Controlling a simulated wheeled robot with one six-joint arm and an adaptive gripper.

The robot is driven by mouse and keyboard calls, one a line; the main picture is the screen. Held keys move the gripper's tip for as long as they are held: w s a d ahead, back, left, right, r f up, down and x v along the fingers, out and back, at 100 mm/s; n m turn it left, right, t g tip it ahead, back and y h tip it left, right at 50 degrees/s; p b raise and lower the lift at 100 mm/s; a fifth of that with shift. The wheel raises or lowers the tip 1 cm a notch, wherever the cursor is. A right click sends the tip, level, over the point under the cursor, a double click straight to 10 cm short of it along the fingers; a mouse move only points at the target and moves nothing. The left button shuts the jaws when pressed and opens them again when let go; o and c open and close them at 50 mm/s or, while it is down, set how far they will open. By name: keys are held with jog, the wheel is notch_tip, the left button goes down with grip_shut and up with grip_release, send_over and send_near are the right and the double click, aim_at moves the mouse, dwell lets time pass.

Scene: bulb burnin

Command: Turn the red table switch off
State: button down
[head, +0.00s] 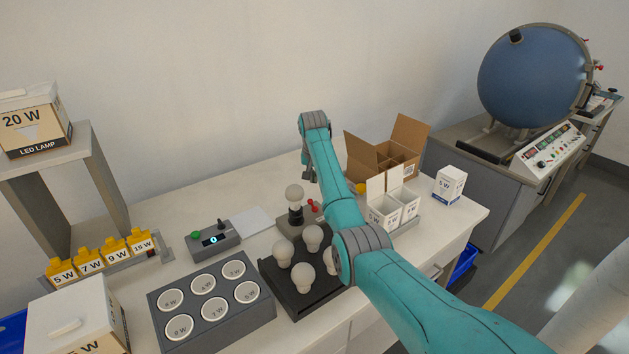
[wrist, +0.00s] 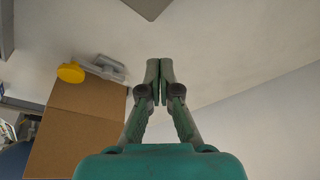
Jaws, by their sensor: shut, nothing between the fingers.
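The red table switch (head: 312,205) is a small red part on the table, just right of the socket that holds an upright white bulb (head: 295,193). It is too small to tell its position. My gripper (head: 308,179) hangs at the end of my teal arm, above and behind the switch, apart from it. In the wrist view its two fingers (wrist: 160,76) are together with nothing between them. The switch does not show clearly in the wrist view.
A cardboard box (head: 410,140) stands right of my gripper; it also shows in the wrist view (wrist: 75,130), near a yellow piece (wrist: 71,72). White cartons (head: 385,216), a dark bulb tray (head: 278,289) and a grey box with a green button (head: 212,240) surround the switch.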

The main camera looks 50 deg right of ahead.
jog(key=s+a+r, duration=0.1)
jog(key=a+r, duration=0.5)
jog(key=r, duration=0.1)
jog(key=shift+s+r, duration=0.15)
dwell(0.4)
